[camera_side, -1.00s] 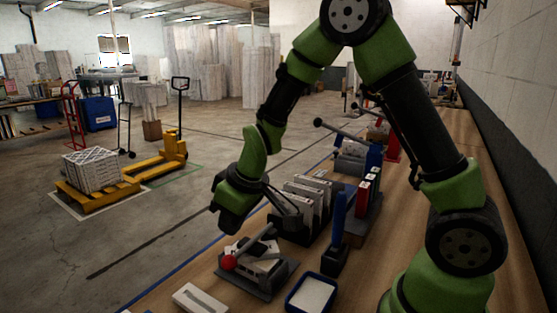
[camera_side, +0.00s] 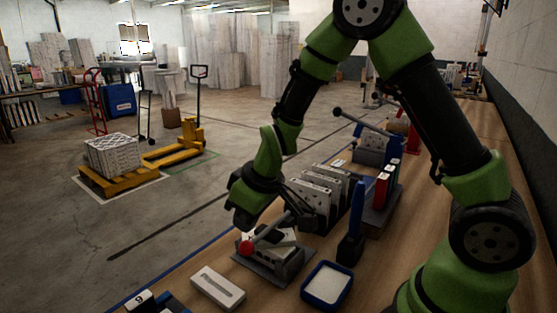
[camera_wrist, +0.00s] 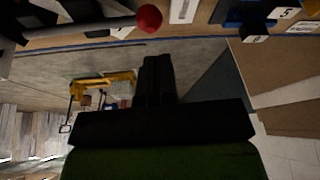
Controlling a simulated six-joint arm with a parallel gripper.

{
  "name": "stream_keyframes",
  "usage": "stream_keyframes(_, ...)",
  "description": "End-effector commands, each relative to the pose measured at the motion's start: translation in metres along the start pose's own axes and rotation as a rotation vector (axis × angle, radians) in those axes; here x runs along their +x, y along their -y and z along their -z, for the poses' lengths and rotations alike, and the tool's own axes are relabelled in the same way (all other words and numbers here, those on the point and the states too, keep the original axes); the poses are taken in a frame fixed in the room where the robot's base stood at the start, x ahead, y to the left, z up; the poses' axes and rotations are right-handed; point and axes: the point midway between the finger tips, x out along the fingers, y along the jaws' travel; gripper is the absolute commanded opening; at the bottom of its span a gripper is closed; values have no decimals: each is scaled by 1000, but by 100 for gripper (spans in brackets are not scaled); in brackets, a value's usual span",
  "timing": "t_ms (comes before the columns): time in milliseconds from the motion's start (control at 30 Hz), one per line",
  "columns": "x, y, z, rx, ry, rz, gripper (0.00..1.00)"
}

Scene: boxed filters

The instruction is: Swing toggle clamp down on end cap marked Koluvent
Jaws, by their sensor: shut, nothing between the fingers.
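The toggle clamp sits on a grey fixture (camera_side: 272,270) on the bench in the side view. Its lever ends in a red ball knob (camera_side: 246,248) and slants up to the right from it. The knob also shows at the top of the wrist view (camera_wrist: 149,18). A pale part lies under the lever, partly hidden; I cannot read Koluvent on anything. My gripper (camera_side: 243,222) is shut and empty, just above the knob, apparently with a small gap. Its dark fingers are together in the wrist view (camera_wrist: 157,62).
A slotted white block (camera_side: 218,288) lies left of the fixture. A blue tray (camera_side: 308,293) with white contents and an upright blue-handled tool (camera_side: 355,215) stand to its right. A rack of grey-white panels (camera_side: 316,200) stands close behind. Blue tape marks the bench's left edge.

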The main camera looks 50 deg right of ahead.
Motion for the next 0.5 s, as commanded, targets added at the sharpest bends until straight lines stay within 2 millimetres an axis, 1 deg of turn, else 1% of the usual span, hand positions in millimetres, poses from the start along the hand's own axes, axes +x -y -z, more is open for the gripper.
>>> stream_keyframes(133,-8,1,4,-1,-5,3,0)
stream_keyframes(267,-19,1,8,-2,-5,-1,0)
stream_keyframes(367,-39,2,17,-1,-9,-3,0)
stream_keyframes(400,-43,11,16,-7,-4,1,0)
stream_keyframes(500,-55,31,15,-10,-5,2,0)
